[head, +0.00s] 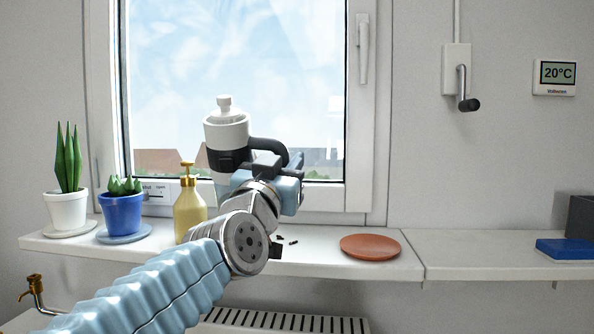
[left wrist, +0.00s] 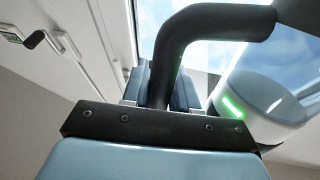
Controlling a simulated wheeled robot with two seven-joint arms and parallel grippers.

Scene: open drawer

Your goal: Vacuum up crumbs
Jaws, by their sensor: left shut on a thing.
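The handheld vacuum (head: 227,133) is white with a black band and a black loop handle. It is held upright above the windowsill, a small white knob on top. My left gripper (head: 267,166) is shut on its handle. In the left wrist view the gripper (left wrist: 160,88) closes around the black handle (left wrist: 195,30), beside the vacuum's white body with a lit green strip (left wrist: 232,106). A few dark crumbs (head: 292,241) lie on the windowsill (head: 330,262), below and right of the vacuum, apart from it. My wrist hides part of the sill. My right gripper is not seen.
A yellow soap pump bottle (head: 189,212) stands left of my wrist. Farther left are a blue pot (head: 122,214) and a white pot (head: 66,210) with plants. A terracotta saucer (head: 370,246) lies right of the crumbs. A blue sponge-like block (head: 566,249) sits far right.

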